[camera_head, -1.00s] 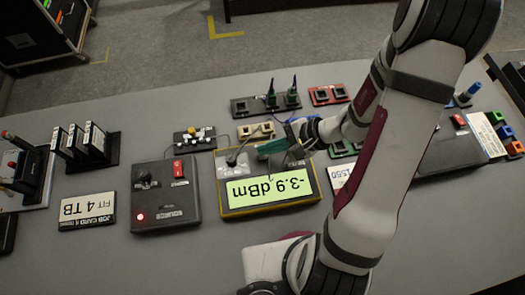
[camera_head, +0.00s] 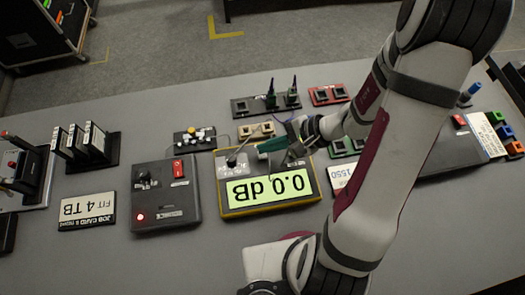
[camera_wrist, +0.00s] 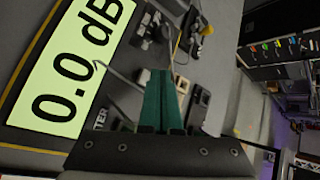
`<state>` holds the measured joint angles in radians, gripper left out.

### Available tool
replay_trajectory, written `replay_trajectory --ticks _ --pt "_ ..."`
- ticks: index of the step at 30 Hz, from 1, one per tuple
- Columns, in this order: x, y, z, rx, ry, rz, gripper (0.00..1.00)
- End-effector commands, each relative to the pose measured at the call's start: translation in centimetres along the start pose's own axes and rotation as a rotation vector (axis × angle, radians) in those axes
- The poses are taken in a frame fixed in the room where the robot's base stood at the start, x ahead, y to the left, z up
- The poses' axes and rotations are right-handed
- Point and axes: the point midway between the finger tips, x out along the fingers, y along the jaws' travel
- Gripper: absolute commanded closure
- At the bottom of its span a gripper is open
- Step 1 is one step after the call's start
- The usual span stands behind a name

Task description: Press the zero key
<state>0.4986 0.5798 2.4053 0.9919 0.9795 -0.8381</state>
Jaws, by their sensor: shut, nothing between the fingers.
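The yellow-edged meter (camera_head: 225,205) lies on the grey table, its display (camera_head: 268,190) upside down in the head view and reading 0.0 dB. The display also shows large in the wrist view (camera_wrist: 70,65). My gripper (camera_head: 261,148) is over the meter's far edge, its green fingers shut together with nothing between them. In the wrist view the fingers (camera_wrist: 161,73) point away past the display's side. I cannot make out the zero key; my gripper hides part of the meter's face. I cannot tell whether the fingertips touch the meter.
A dark box with a red switch (camera_head: 178,168) and a lit red lamp stands left of the meter. A cable rises from the meter's face.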

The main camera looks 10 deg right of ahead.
Motion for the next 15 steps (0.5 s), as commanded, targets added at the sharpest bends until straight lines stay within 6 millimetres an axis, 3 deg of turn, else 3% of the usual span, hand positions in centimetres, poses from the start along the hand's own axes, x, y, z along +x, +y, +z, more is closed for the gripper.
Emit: replay_trajectory --ticks 10,15 --pt "-0.3 -0.2 0.2 -0.001 0.0 0.0 1.0" --pt "-1.3 -1.0 0.9 -0.004 0.002 -0.001 1.0"
